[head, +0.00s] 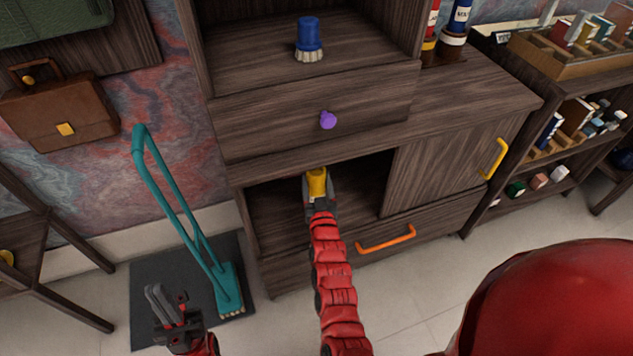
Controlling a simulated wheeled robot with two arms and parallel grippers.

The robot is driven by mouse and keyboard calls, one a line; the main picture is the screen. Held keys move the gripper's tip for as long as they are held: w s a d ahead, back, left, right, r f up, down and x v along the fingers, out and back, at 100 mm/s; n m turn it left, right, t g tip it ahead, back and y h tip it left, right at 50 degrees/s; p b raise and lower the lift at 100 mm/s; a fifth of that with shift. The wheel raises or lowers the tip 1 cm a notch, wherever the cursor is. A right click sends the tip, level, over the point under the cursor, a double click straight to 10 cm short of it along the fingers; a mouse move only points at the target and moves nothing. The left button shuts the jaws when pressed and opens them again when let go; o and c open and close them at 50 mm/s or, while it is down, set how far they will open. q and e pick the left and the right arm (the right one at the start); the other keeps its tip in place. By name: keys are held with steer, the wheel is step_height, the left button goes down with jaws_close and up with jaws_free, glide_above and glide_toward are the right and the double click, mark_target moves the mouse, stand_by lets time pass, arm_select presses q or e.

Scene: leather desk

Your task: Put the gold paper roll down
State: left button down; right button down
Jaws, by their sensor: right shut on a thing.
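The gold paper roll (316,180) stands roughly upright inside the open lower compartment of the dark wooden cabinet (470,105). My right gripper (317,193) reaches into that compartment and is shut on the roll. Its fingers and wrist hide the lower part of the roll, so I cannot tell whether the roll touches the compartment floor. My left gripper (162,302) is low at the left, over the dark floor mat, far from the roll. I cannot tell whether its fingers are apart.
A sliding door with a yellow handle (495,158) covers the compartment's right side. A drawer with an orange handle (386,239) is below, and one with a purple knob (328,120) above. A blue brush (309,38) stands higher up. A teal long-handled tool (190,225) stands left.

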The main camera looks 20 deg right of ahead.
steer(key=shift+f, duration=0.2)
steer(key=shift+c, duration=0.3)
jaws_free()
